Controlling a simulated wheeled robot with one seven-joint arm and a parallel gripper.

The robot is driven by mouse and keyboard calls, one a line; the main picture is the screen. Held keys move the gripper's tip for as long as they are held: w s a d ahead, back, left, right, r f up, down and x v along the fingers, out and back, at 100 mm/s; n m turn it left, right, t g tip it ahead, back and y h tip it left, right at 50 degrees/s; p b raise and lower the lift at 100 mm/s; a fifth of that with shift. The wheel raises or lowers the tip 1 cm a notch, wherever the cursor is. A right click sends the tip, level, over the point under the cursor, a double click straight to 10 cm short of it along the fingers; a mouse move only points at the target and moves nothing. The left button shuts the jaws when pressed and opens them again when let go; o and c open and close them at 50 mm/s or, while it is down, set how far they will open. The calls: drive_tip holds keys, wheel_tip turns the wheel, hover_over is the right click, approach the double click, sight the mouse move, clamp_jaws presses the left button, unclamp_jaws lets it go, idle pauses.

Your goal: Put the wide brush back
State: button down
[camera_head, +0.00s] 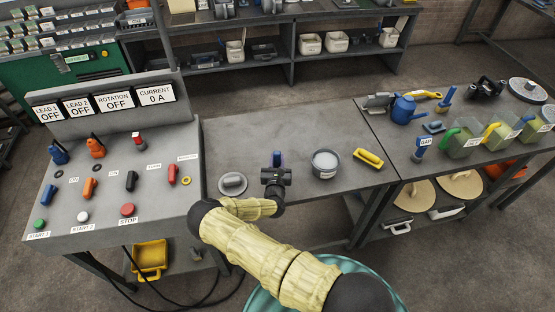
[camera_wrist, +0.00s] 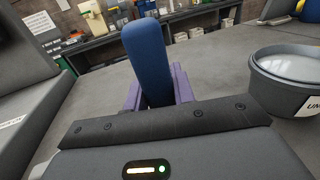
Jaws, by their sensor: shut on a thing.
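My gripper (camera_head: 277,168) is over the middle table, between a round grey lidded piece and a grey tub. It is shut on an upright blue handle, which stands up between the purple fingers in the wrist view (camera_wrist: 148,62) and shows as a small blue top in the head view (camera_head: 277,158). This looks like the wide brush; its head and bristles are hidden behind the gripper, so I cannot tell whether it touches the table. A similar blue-handled tool (camera_head: 419,147) stands by the labelled bins on the right.
The grey tub (camera_head: 325,163) with pale contents is close to the gripper's right; the round grey piece (camera_head: 232,184) is to its left. A blue watering can (camera_head: 404,108) stands on the right table. The middle table's back is clear.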

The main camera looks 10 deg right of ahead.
drive_tip(key=shift+f, duration=0.25)
idle(0.7)
unclamp_jaws()
idle(0.3)
drive_tip(key=shift+s+p, duration=0.1)
drive_tip(key=shift+p, duration=0.2)
